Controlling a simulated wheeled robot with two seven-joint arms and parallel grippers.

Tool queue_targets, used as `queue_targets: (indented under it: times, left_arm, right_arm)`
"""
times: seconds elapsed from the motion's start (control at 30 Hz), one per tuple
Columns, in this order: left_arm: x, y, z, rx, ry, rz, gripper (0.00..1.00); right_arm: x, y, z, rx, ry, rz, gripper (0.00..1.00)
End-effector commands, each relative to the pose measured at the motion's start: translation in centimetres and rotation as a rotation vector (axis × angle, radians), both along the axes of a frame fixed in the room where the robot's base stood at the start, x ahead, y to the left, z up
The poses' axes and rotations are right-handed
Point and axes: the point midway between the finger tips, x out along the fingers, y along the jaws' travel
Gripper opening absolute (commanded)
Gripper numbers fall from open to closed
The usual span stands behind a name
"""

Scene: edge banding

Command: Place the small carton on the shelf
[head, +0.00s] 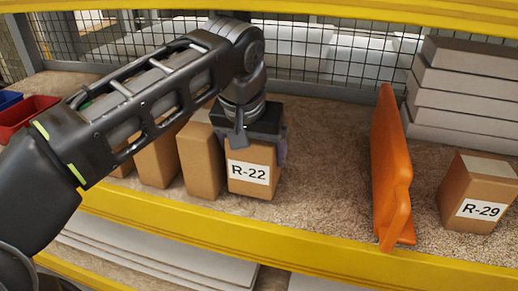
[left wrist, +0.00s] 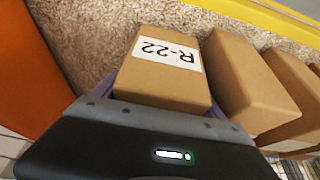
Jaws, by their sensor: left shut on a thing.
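The small carton (head: 251,178) is brown with a white label reading R-22. It stands on, or just over, the chipboard shelf (head: 325,190); I cannot tell if it touches. My left gripper (head: 252,140) is above it, shut on it from the top, with a finger at its side. In the left wrist view the carton (left wrist: 165,85) sits between the purple-grey fingers, its label toward the shelf's front edge. My right gripper is in neither view.
Brown cartons (head: 201,160) stand close on the left of the held carton. An orange divider (head: 391,165) stands to its right, with free shelf between. Beyond it are a carton labelled R-29 (head: 478,190) and stacked grey boxes (head: 465,90). A yellow beam (head: 300,243) edges the shelf.

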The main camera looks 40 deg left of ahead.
Motion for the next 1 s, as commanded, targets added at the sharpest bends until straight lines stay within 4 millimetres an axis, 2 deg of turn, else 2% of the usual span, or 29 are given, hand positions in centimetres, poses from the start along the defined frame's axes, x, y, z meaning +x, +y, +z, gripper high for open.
queue_targets:
  times: [0.17, 0.2, 0.27, 0.7, 0.73, 0.83, 1.0]
  left_arm:
    - [3.0, 1.0, 0.0, -0.001, 0.001, 0.001, 0.22]
    - [2.7, 0.9, -1.1, 0.001, 0.000, 0.001, 0.22]
    - [2.6, 0.9, -1.5, 0.000, -0.001, 0.001, 0.22]
    - [2.6, 0.9, -1.9, 0.000, -0.001, 0.001, 0.22]
    - [2.6, 0.9, -1.9, 0.000, 0.000, 0.000, 0.84]
    - [2.6, 0.9, -1.9, 0.000, 0.001, 0.000, 0.91]
    - [2.6, 0.9, -1.8, 0.000, 0.000, 0.000, 0.91]
  right_arm:
    - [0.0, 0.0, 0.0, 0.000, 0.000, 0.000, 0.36]
    - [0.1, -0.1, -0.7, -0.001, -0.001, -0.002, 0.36]
    - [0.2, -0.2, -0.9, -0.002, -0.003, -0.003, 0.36]
    - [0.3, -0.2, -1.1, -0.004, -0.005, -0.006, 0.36]
    - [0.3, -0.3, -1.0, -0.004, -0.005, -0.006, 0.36]
    - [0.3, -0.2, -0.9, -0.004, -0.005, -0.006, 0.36]
    - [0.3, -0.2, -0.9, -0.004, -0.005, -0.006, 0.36]
